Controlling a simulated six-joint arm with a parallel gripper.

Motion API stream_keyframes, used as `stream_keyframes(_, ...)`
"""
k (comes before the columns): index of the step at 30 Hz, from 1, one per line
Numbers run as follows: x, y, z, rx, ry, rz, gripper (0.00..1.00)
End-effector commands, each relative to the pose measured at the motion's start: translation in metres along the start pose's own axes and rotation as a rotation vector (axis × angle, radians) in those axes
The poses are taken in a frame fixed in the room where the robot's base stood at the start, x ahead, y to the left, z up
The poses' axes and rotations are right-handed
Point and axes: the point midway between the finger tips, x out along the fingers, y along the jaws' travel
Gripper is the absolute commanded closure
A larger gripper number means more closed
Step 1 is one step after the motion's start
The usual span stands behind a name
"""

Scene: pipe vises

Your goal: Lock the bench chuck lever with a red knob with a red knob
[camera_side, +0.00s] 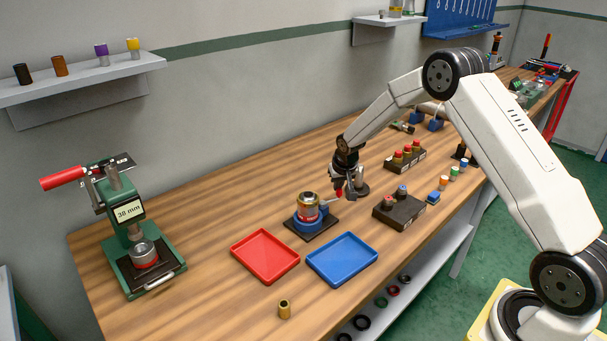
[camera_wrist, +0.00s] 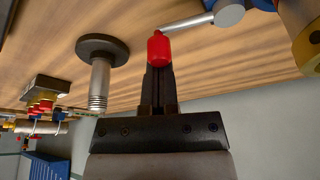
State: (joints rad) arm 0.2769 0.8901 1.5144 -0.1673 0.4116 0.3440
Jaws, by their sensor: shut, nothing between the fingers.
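The bench chuck (camera_side: 308,225) has a blue round body on a dark square plate and holds an upright metal cylinder with a gold and red band (camera_side: 309,207). Its lever (camera_wrist: 188,23) is a silver rod that runs out from the blue body (camera_wrist: 262,4) to a red knob (camera_wrist: 159,48); the knob also shows in the side view (camera_side: 339,193). My gripper (camera_wrist: 158,72) is shut and empty. Its fingertips are right at the knob, beside or behind it; I cannot tell whether they touch.
A silver post on a round dark foot (camera_wrist: 100,68) stands close beside my gripper. A red tray (camera_side: 265,256) and a blue tray (camera_side: 342,259) lie in front of the chuck. A dark block with small parts (camera_side: 399,210) is to the right. Bare bench lies left of the chuck.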

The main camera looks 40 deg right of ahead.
Motion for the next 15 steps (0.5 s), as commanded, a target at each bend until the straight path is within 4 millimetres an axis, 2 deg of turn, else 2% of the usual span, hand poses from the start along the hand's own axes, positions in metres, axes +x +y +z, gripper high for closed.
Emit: stream_keyframes(15,-0.006,0.005,0.017,0.283,-0.001,0.100,1.00)
